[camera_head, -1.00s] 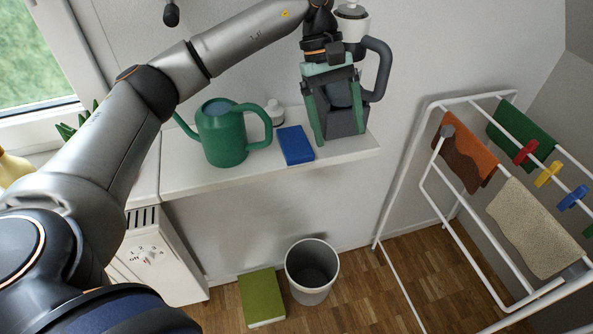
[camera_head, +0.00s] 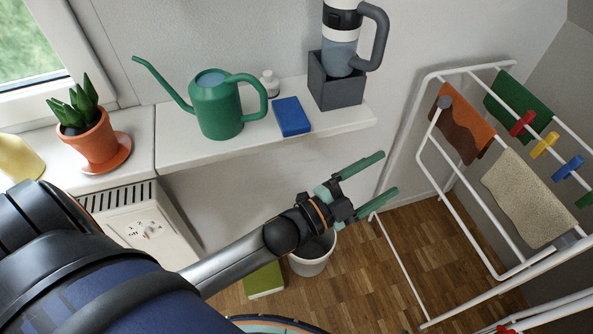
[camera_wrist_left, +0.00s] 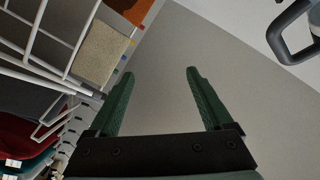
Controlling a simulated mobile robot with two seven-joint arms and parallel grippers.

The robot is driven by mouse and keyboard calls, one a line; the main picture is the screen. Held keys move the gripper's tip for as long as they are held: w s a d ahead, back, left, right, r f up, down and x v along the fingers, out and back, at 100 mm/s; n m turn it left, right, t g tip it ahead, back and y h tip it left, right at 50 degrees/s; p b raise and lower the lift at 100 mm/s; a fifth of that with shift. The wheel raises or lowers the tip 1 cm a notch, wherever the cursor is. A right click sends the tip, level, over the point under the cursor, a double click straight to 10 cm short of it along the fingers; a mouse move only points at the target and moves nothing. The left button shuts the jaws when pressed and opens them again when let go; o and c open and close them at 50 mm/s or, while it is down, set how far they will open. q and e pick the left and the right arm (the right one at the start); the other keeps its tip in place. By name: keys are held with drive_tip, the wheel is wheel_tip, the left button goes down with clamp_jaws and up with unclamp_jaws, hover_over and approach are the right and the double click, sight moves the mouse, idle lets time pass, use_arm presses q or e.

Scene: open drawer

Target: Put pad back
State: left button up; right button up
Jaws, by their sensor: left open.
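A blue pad (camera_head: 291,116) lies flat on the white shelf, right of the green watering can. A green flat block (camera_head: 263,280), possibly another pad, lies on the floor beside the bin, partly hidden by my arm. A handled device (camera_head: 341,45) stands upright in a dark grey holder (camera_head: 336,92) on the shelf; its top is cut off. My left gripper (camera_head: 390,172) is open and empty, below and in front of the shelf, apart from the holder. In the left wrist view its open green fingers (camera_wrist_left: 161,73) have nothing between them. My right gripper is not in view.
A green watering can (camera_head: 219,112), a small white bottle (camera_head: 269,84) and a potted plant (camera_head: 95,139) stand along the shelf and sill. A white bin (camera_head: 312,264) is on the floor. A drying rack (camera_head: 421,157) with cloths stands at right.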

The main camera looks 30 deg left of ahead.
use_arm(q)
drive_tip(key=s+a+f+n+g+y, duration=0.3)
drive_tip(key=s+f+n, duration=0.3)
drive_tip(key=f, duration=0.5)
drive_tip(key=s+a+f+n+g+y, duration=0.4)
drive_tip(key=s+f+n, duration=0.3)
drive_tip(key=s+f, duration=0.3)
wheel_tip(320, 180, down, 2)
drive_tip(key=shift+s+a+f+g, duration=0.2)
drive_tip(key=shift+a+f+g, duration=0.05)
drive_tip(key=shift+a+g, duration=0.3)
